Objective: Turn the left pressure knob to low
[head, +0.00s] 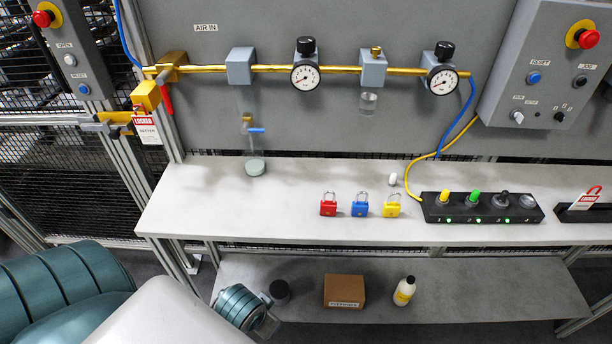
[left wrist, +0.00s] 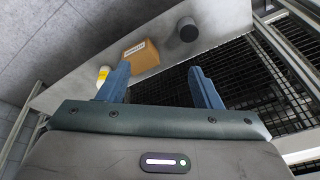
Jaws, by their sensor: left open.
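The left pressure knob (head: 306,46) is a black knob on top of a regulator with a round white gauge (head: 305,77), on the brass air line (head: 270,69) above the bench. A second black knob (head: 444,50) with its own gauge (head: 442,81) is to its right. My left gripper shows in the left wrist view (left wrist: 160,85), its two blue fingers apart with nothing between them. It is away from the knob and faces the lower shelf. In the head view the left arm is at the lower left and its fingers cannot be made out. My right gripper is not in view.
The bench (head: 200,205) holds red (head: 328,207), blue (head: 360,208) and yellow (head: 391,209) padlocks and a black strip (head: 480,215) of knobs. A cardboard box (head: 344,290) and a bottle (head: 404,291) stand on the lower shelf (head: 480,285). A control box (head: 548,70) hangs at right.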

